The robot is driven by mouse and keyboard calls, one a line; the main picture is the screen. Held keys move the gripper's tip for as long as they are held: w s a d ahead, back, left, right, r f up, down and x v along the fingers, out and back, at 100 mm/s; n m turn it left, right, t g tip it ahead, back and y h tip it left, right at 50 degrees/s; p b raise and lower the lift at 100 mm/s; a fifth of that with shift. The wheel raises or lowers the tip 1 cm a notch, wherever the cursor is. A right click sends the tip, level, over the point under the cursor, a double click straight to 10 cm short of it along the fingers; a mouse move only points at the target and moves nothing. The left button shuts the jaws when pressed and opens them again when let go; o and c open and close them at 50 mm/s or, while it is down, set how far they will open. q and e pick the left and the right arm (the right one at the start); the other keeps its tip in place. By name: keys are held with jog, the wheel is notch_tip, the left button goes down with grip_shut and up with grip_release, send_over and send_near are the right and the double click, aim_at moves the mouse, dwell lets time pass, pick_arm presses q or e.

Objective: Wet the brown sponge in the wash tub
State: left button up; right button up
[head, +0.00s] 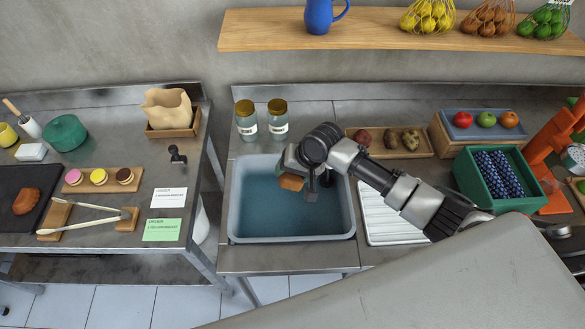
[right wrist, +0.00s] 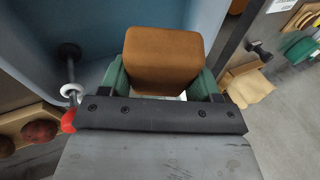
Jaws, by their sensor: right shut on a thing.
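The brown sponge (head: 291,182) is held between the fingers of my right gripper (head: 295,170), over the wash tub (head: 238,205). The right wrist view shows the sponge (right wrist: 162,60) as an orange-brown block between two green fingers (right wrist: 160,82). The tub is grey-blue with a blue inside. The sponge appears to hang inside the tub's outline, towards its back; I cannot tell whether it touches water. My left gripper is not in view.
Two lidded jars (head: 246,120) stand behind the tub. A white ribbed drainer (head: 385,222) lies to its right. A wooden tray (head: 416,152) with several round foods stands behind the arm. A green crate (head: 475,185) of dark fruit is further right. A gap separates the left table.

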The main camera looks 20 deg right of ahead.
notch_tip(320, 180, down, 7)
jog(key=b, duration=0.6)
jog(key=shift+r, duration=0.2)
jog(key=shift+f+b, duration=1.15)
jog(key=shift+f, duration=1.5)
notch_tip(320, 180, up, 10)
jog(key=p, duration=1.1)
jog(key=shift+r+p, duration=0.25)
jog(key=shift+p, duration=0.05)
jog(key=shift+r, duration=0.1)
